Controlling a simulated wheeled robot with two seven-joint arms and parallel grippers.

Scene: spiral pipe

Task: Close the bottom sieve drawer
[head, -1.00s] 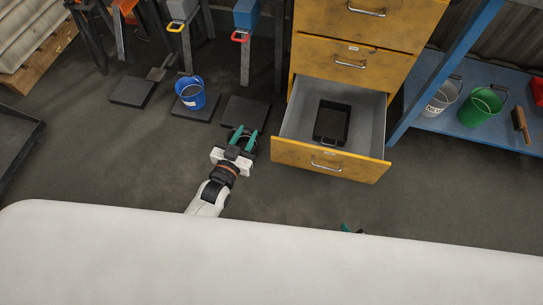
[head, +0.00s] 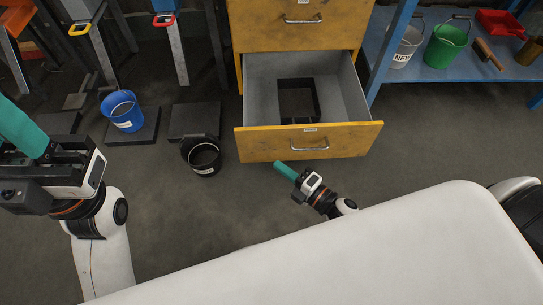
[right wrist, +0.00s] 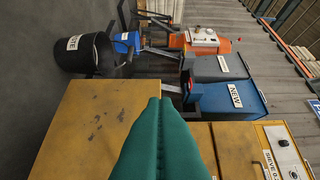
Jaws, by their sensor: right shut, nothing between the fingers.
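The bottom sieve drawer (head: 308,142) of the yellow cabinet is pulled out. It has a yellow front, grey inner walls and a metal handle, and a black square frame (head: 298,100) lies inside. My right gripper (head: 280,166) has its green fingers together, empty, just in front of the drawer front and left of the handle. In the right wrist view the shut fingers (right wrist: 160,125) overlap a worn yellow panel; whether they touch it I cannot tell. My left gripper (head: 18,128) is large at the left edge, away from the drawer; its finger spacing is unclear.
A black bucket (head: 203,158) stands on the floor left of the drawer. A blue bucket (head: 124,112) stands on a dark plate farther left. A blue shelf (head: 440,67) with grey and green buckets is at the right. Floor right of the drawer is clear.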

